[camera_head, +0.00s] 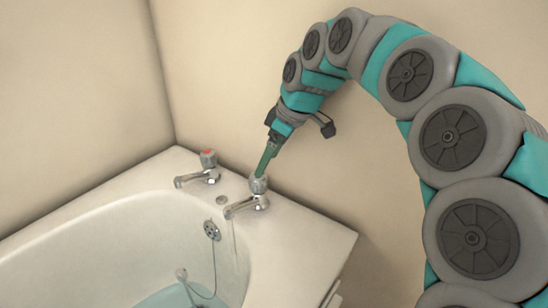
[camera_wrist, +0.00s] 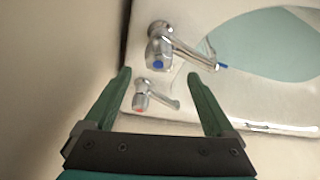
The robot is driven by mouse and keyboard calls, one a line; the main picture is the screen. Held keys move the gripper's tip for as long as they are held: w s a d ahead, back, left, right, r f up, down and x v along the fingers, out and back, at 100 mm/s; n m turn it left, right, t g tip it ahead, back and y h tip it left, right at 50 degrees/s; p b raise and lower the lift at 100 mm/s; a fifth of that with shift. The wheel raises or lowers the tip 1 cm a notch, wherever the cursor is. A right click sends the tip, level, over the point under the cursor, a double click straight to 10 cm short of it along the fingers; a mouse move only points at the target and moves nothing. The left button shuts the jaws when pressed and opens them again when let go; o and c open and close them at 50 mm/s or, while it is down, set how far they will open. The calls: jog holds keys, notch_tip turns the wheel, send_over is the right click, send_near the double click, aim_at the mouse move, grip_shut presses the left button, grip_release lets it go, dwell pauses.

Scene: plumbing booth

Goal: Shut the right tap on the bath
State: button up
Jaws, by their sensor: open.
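The right tap (camera_head: 258,186) is chrome with a clear-looking knob, on the rim of the white bath (camera_head: 300,240). A thin stream of water (camera_head: 233,232) falls from its spout. In the wrist view this tap, with a blue-marked knob (camera_wrist: 158,52), lies just past the fingertips, roughly between them. My gripper (camera_head: 266,162) comes down over the knob from above; it also shows in the wrist view (camera_wrist: 159,74) with its green fingers apart and nothing held between them. I cannot tell whether a finger touches the knob.
The left tap (camera_head: 200,170) has a red-marked knob and stands close by on the rim. A plug chain hangs from the overflow (camera_head: 212,231). Pale water (camera_head: 165,298) lies in the bath. Beige walls stand close behind the taps.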

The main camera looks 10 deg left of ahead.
aim_at(258, 182)
jog(key=x, duration=0.8)
jog(key=shift+w, duration=0.1)
jog(key=shift+r, duration=0.1)
jog(key=shift+c, duration=0.3)
jog(key=c, duration=1.3)
